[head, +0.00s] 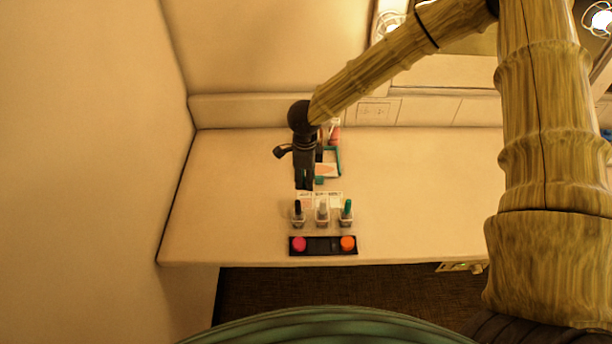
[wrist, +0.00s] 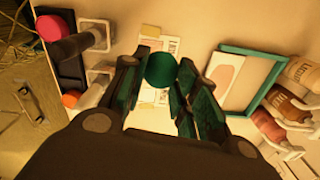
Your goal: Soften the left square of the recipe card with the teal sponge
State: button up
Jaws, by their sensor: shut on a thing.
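The teal sponge (wrist: 161,70) is round and sits between the fingertips of my gripper (wrist: 160,82), which is shut on it in the wrist view. In the head view my gripper (head: 304,186) points down just behind the recipe card (head: 334,197), a pale printed sheet lying flat. A small teal patch shows beside the fingertips there; I cannot tell if it is the sponge. The card also shows in the wrist view (wrist: 147,97), partly hidden behind sponge and fingers. Its left square is not clear to me, nor whether the sponge touches the card.
A dark tray (head: 323,253) with pink and orange discs lies nearer the edge. A teal-framed tray (wrist: 235,49) and more bottles are behind. The right counter is clear.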

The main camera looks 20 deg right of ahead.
jog(key=shift+d+m, duration=0.2)
jog(key=shift+m, duration=0.1)
jog(key=shift+f, duration=0.25)
jog(key=b, duration=0.5)
send_over(306, 199)
notch_tip(306, 199, down, 5)
jog(key=shift+s+f, duration=0.1)
jog(key=shift+f, duration=0.05)
jog(key=shift+f, duration=0.6)
dwell(0.6)
jog(key=shift+s+r, duration=0.1)
jog(key=shift+s, duration=0.3)
jog(key=shift+s+a, duration=0.15)
jog(key=shift+s, duration=0.05)
jog(key=shift+s, duration=0.1)
